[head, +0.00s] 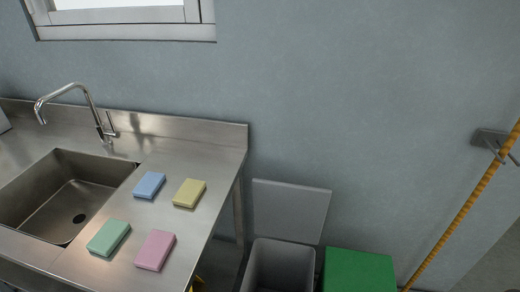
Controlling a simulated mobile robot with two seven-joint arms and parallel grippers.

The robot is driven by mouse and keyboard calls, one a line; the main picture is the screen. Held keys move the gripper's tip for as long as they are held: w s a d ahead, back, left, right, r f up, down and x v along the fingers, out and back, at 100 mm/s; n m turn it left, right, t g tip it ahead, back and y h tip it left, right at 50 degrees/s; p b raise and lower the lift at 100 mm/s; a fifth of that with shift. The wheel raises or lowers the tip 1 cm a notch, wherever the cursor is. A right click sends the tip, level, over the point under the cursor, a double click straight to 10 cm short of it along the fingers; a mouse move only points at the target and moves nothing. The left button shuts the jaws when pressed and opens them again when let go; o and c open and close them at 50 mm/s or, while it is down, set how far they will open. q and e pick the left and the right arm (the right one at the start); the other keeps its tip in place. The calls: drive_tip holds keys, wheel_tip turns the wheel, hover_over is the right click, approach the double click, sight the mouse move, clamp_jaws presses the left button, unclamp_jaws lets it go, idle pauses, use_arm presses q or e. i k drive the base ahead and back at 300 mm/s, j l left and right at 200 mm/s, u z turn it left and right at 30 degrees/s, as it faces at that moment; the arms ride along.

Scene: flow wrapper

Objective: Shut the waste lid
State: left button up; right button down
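A grey waste bin (279,250) stands on the floor to the right of the steel counter, against the wall. Its flat grey lid (290,210) is up, tilted back towards the wall behind the bin, and the bin's mouth is open. The lower part of the bin is cut off by the bottom edge of the head view. Neither of my grippers shows in the head view.
A steel counter (190,224) with a sink (70,196) and tap (88,100) fills the left. Several coloured sponges, one of them pink (156,250), lie on it. A green box or lid (358,270) stands right of the bin.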

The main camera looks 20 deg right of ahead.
sight(284, 210)
drive_tip(key=z, duration=1)
drive_tip(key=i+l+z, duration=0.1)
drive_tip(key=z, duration=0.3)
drive_tip(key=i+z, duration=0.15)
drive_tip(key=z, duration=0.25)
drive_tip(key=i+z, duration=0.15)
drive_tip(key=z, duration=0.25)
drive_tip(key=i, duration=0.1)
